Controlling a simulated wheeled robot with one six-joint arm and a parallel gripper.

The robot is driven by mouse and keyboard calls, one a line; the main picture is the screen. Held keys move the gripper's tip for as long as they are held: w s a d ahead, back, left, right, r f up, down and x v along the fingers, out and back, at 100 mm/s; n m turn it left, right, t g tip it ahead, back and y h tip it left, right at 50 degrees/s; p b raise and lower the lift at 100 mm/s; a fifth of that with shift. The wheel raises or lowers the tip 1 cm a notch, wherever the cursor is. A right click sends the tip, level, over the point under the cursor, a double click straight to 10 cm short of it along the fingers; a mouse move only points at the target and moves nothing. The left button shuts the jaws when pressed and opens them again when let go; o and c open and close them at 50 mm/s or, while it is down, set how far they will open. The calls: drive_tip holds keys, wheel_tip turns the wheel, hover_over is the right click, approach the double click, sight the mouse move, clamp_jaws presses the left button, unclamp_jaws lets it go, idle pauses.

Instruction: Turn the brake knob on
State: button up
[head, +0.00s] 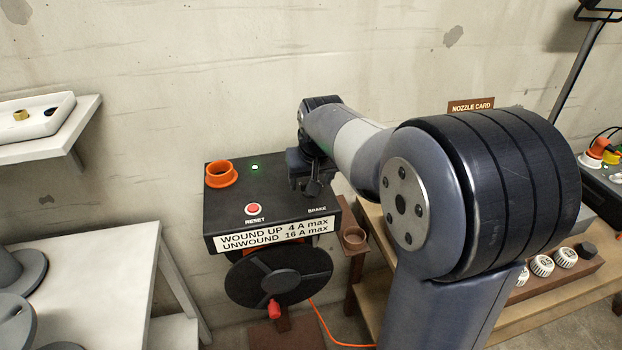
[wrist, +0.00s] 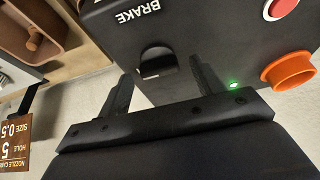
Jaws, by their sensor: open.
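The brake knob (wrist: 157,64) is a black round knob on the top of a dark control box (head: 230,205), beside the white BRAKE label. In the wrist view my gripper (wrist: 160,80) is open, with one finger on each side of the knob. I cannot tell whether the fingers touch it. In the head view my gripper (head: 313,187) is over the right part of the box, and the knob is mostly hidden behind it.
The box also has a red RESET button (head: 253,209), a lit green lamp (head: 255,167) and an orange ring (head: 221,174). A black cable reel (head: 279,280) hangs below. A white table (head: 90,260) stands left; a wooden bench with nozzles (head: 542,265) stands right.

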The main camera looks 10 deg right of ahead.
drive_tip(key=v, duration=1)
drive_tip(key=shift+r, duration=0.2)
drive_tip(key=shift+s+f, duration=0.1)
drive_tip(key=x, duration=1)
drive_tip(key=shift+w+f, duration=0.2)
drive_tip(key=shift+f, duration=0.1)
drive_tip(key=shift+n, duration=0.3)
drive_tip(key=shift+r, duration=0.1)
